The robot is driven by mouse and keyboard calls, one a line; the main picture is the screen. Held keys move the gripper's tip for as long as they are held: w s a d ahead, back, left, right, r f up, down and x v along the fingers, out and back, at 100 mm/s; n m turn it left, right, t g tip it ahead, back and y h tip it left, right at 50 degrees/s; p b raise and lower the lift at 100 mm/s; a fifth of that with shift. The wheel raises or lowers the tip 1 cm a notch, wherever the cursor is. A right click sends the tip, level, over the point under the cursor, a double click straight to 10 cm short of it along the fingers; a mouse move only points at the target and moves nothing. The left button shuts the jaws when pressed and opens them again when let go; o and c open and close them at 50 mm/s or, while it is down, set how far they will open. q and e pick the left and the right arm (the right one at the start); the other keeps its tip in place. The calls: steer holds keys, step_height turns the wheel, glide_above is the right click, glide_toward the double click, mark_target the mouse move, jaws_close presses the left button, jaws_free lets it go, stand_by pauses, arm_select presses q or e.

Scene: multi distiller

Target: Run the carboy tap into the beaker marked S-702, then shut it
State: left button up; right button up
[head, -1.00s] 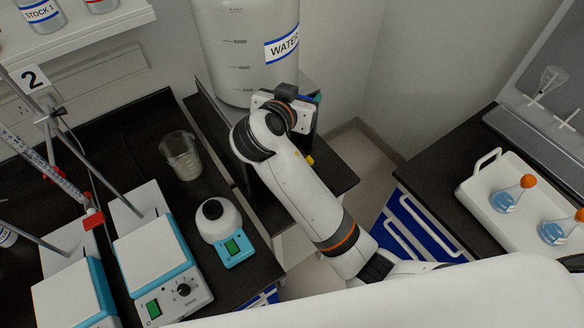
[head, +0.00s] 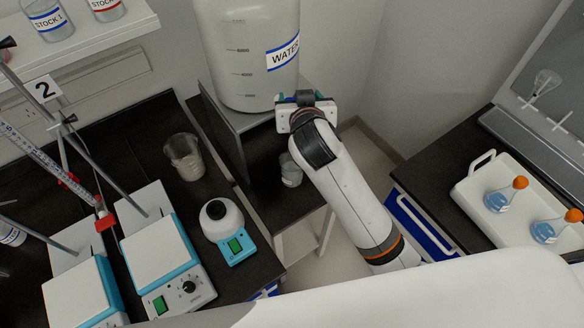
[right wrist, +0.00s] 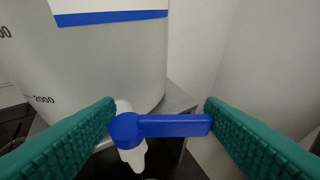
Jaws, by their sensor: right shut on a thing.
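The white carboy (head: 232,60) labelled WATER stands on a raised shelf in the head view. Its tap shows in the right wrist view, with a white spout (right wrist: 133,155) pointing down and a blue lever (right wrist: 175,126) lying sideways to the right. My right gripper (right wrist: 160,118) is shut on the lever, one green finger at each end. A small clear beaker (head: 291,172) stands on the dark lower surface below the tap; no marking on it is readable. Whether water runs cannot be seen. My left gripper is not in view.
Another beaker (head: 185,157) stands on the left bench, near a white and blue device (head: 222,222) and hotplates (head: 160,255). A white tray (head: 480,205) with orange-stoppered flasks is on the right bench. Stock bottles sit on the upper left shelf.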

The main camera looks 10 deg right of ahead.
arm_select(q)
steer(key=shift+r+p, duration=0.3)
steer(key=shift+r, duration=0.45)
arm_select(e)
steer(key=shift+w+d+f+n+y, duration=0.1)
steer(key=shift+w+f+n+y, duration=0.05)
steer(key=shift+n+y, duration=0.7)
steer(key=shift+w+d+r+n+y+p, duration=0.1)
steer(key=shift+r+n+y+p, duration=0.05)
steer(key=shift+n+y+p, duration=0.35)
steer(key=shift+w+d+r+n+y+p, duration=0.1)
steer(key=shift+n+y+p, duration=0.25)
steer(key=shift+y+p, duration=0.25)
steer(key=shift+w+f+n+g+y+p, duration=0.2)
steer(key=shift+n+g+y+p, duration=0.2)
steer(key=shift+n+y, duration=0.4)
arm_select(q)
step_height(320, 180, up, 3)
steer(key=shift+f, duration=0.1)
arm_select(e)
steer(key=shift+a, duration=0.1)
